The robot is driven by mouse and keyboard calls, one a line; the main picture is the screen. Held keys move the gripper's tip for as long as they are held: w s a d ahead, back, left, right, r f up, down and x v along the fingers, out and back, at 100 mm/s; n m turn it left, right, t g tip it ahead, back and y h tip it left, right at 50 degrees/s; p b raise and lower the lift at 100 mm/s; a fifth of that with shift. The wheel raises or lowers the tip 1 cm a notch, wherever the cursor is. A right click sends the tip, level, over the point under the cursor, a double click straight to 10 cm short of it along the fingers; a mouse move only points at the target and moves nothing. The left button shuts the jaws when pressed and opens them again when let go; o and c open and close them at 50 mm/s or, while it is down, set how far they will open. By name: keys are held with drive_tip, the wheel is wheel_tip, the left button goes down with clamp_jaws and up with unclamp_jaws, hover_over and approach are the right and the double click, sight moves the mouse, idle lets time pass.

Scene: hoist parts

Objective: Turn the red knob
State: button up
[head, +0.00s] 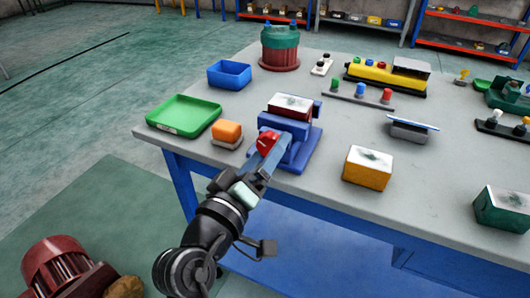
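A red knob (266,142) shows at the near left side of a blue vise-like fixture (302,158) on the table's front part. A red-and-white block (291,104) sits in the top of the fixture. My gripper (268,157) reaches up from the lower left, with its fingers at the red knob and overlapping it in the picture. Whether the fingers touch or grip the knob, or how far apart they are, cannot be made out. Another small red knob or button (386,96) stands on a grey strip with a green and a blue one.
An orange block (227,131) and a green tray (184,115) lie left of the fixture, with a blue bin (229,74) behind. A yellow block (368,168) stands to the right. A red motor-like part (58,267) is on the floor at lower left. Bare tabletop lies between the blocks.

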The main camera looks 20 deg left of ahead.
drive_tip(key=s, duration=1.3)
drive_tip(key=shift+a, duration=0.2)
